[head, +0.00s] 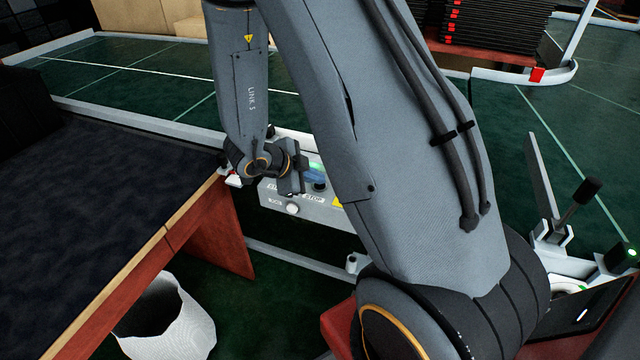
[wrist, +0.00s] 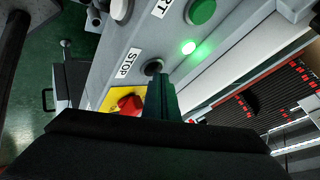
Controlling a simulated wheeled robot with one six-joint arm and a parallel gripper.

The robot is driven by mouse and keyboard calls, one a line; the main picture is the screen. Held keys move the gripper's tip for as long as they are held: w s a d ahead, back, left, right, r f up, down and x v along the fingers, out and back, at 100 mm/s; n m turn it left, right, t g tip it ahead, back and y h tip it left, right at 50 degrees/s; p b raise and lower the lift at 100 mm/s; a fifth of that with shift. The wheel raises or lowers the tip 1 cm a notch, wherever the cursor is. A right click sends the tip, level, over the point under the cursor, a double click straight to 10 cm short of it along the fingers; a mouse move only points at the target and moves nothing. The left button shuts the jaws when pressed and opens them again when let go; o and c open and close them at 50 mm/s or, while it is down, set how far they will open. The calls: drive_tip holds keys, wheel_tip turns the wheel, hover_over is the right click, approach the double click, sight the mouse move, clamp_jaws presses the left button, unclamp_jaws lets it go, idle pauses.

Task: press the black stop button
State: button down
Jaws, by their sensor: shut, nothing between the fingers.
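The grey control panel (head: 325,212) is in the middle of the head view, partly behind my arm. The black stop button (wrist: 153,67) sits beside the "STOP" label (wrist: 128,62) in the wrist view. It also shows as a dark knob (head: 319,187) in the head view. My gripper (wrist: 162,84) is shut and empty. Its fingertips are right at the black button and overlap its lower edge in the wrist view. I cannot tell whether they touch it.
The panel also has a green button (wrist: 201,11), a lit green lamp (wrist: 188,47), a white button (head: 292,209) and a red button (wrist: 130,104) on yellow. A dark table (head: 90,200) stands at left, a white bin (head: 180,325) below it.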

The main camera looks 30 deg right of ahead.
sight(316, 187)
idle(0.4)
drive_tip(key=shift+r+p, duration=0.85)
drive_tip(key=shift+p, duration=0.15)
wheel_tip(316, 187, up, 5)
drive_tip(key=p, duration=0.5)
drive_tip(key=shift+f, duration=0.1)
idle(0.4)
